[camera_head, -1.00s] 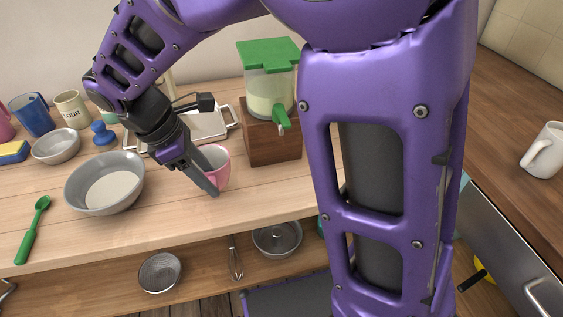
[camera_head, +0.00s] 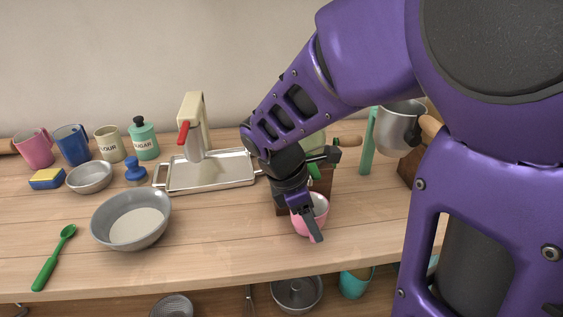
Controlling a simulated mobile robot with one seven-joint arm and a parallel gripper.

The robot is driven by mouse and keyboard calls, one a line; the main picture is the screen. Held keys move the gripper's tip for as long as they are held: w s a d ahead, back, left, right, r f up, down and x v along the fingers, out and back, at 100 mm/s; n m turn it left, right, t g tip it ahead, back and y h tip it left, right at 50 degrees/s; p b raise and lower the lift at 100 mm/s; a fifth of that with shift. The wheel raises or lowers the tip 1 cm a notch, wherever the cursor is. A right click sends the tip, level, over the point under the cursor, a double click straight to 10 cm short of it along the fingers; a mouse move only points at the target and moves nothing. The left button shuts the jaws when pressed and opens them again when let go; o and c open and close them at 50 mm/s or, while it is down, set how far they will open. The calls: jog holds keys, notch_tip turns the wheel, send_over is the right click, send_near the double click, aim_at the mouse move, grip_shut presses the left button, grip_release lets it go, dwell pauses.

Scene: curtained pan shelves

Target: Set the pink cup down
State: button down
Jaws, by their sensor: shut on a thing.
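The pink cup (camera_head: 322,212) is at the right of the counter, in front of the brown wooden block that bears the green-lidded dispenser. My gripper (camera_head: 311,232) points down at it and is shut on its wall. One finger shows on the near outer side of the cup. The other finger is hidden.
A large grey bowl (camera_head: 110,225), a green spoon (camera_head: 50,262) and a metal tray (camera_head: 210,180) stand to the left. A pink mug (camera_head: 36,152) and a blue mug (camera_head: 72,147) are far left. Bare counter lies left of the cup. A lower shelf holds pans.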

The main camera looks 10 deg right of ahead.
jog(key=shift+f, duration=0.35)
jog(key=shift+c, duration=1.7)
grip_release()
jog(key=p+v, duration=0.7)
jog(key=v, duration=0.5)
